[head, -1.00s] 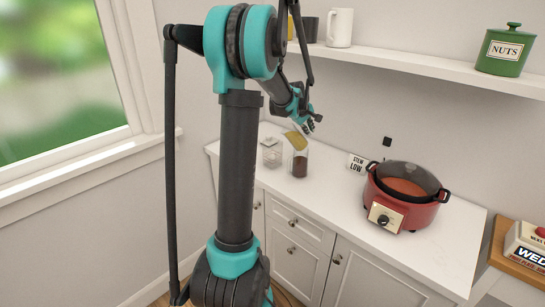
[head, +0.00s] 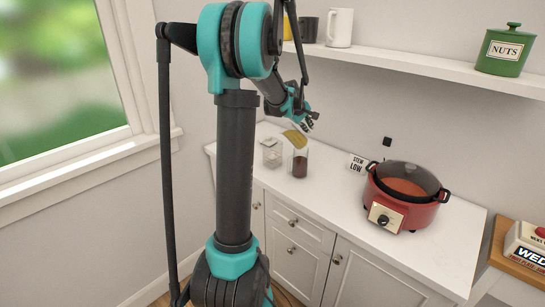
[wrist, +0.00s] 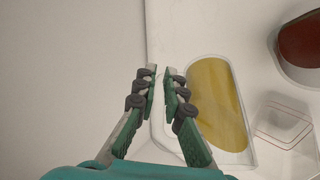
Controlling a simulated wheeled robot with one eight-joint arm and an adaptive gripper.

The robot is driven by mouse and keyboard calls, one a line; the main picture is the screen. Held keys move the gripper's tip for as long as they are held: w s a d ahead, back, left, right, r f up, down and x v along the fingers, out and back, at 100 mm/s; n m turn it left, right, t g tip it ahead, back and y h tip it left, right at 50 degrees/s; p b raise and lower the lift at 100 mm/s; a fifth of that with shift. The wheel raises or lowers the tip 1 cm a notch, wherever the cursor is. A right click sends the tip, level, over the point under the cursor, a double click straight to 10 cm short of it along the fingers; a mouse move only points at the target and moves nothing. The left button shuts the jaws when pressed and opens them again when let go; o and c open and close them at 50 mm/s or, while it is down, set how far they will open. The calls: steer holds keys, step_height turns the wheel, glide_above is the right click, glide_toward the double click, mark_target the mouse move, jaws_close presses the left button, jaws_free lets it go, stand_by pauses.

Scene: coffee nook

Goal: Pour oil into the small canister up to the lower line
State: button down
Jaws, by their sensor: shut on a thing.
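My gripper (wrist: 163,95) is shut on a clear container of yellow oil (wrist: 215,95), gripping it at its near side. In the head view my gripper (head: 308,121) holds the oil container (head: 294,138) above the counter, close to the back wall; it looks tilted. The small clear canister (head: 271,154) stands on the counter below and to its left. In the wrist view the canister (wrist: 287,122) is right of the oil, with thin red lines around it. It looks empty, and no oil stream shows.
A clear vessel of dark red liquid (head: 299,168) stands beside the canister, under the held container; it also shows in the wrist view (wrist: 302,42). A shelf (head: 400,62) runs above.

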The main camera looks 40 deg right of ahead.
steer(key=shift+a, duration=0.1)
steer(key=shift+w+a, duration=0.4)
steer(key=shift+a, duration=0.35)
steer(key=shift+w+a+r+h, duration=0.1)
steer(key=shift+a+r+h, duration=0.15)
steer(key=shift+r+h, duration=0.35)
stand_by(0.5)
steer(key=shift+w+a+r+n+g+h, duration=0.1)
steer(key=shift+a+r+n+g+h, duration=0.15)
steer(key=shift+h, duration=0.45)
stand_by(2.2)
steer(key=shift+w+a+r+g+h, duration=0.1)
steer(key=shift+a+r+g+h, duration=0.15)
steer(key=shift+r+h, duration=0.4)
stand_by(2.5)
